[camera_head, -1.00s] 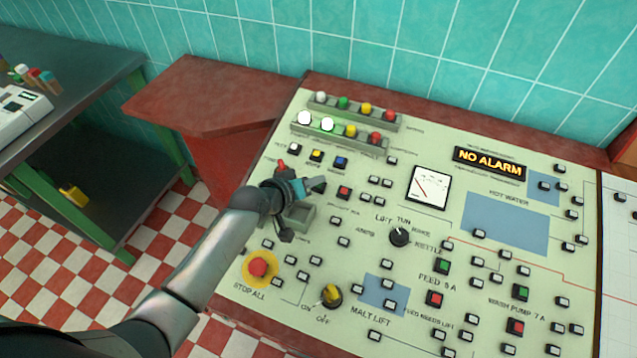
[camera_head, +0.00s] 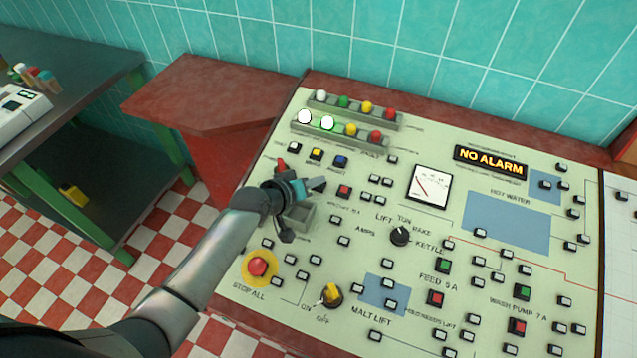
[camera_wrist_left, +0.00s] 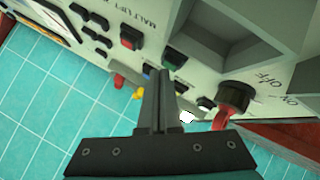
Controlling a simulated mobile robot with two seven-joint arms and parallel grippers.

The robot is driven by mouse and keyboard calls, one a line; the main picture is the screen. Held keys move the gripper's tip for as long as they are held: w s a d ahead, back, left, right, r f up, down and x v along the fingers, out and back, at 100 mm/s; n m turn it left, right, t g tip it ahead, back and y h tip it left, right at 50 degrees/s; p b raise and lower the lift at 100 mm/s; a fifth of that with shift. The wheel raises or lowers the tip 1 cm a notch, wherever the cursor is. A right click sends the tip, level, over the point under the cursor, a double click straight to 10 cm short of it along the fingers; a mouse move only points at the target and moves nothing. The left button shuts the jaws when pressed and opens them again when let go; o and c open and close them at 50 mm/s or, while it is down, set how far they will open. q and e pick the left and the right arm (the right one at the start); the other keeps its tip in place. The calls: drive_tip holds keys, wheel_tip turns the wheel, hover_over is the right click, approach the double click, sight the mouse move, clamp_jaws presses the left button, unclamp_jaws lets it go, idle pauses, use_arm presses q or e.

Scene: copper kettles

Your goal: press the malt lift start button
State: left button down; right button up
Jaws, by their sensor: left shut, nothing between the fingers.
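The malt lift buttons are a green one (camera_wrist_left: 174,58) and a red one (camera_wrist_left: 130,37) on the pale panel, with part of a "MALT LIFT" label beside the red one in the wrist view. In the head view the red button (camera_head: 344,191) shows, and the green one is hidden behind my gripper. My left gripper (camera_head: 318,185) is shut and empty over the upper left of the panel. In the wrist view its fingertips (camera_wrist_left: 160,74) overlap the edge of the green button. I cannot tell whether they touch it. My right gripper is not in view.
A red-handled rotary switch (camera_wrist_left: 231,101) sits beside the fingers. A recessed grey box (camera_head: 300,215) lies under the gripper. Rows of coloured lamps (camera_head: 346,130) stand at the back. A red stop button (camera_head: 258,267) on yellow and a yellow-handled switch (camera_head: 332,295) lie nearer.

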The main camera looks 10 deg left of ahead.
use_arm(q)
drive_tip(key=shift+w+f+b, duration=0.1)
drive_tip(key=shift+f+b, duration=0.2)
drive_tip(key=shift+f, duration=0.05)
idle(0.6)
drive_tip(key=shift+r, duration=0.1)
drive_tip(key=shift+r+p, duration=0.7)
drive_tip(key=shift+p, duration=0.25)
drive_tip(key=r+p, duration=0.2)
drive_tip(key=s+r+p, duration=0.1)
drive_tip(key=r+p, duration=0.2)
drive_tip(key=shift+s+a, duration=0.15)
idle(0.8)
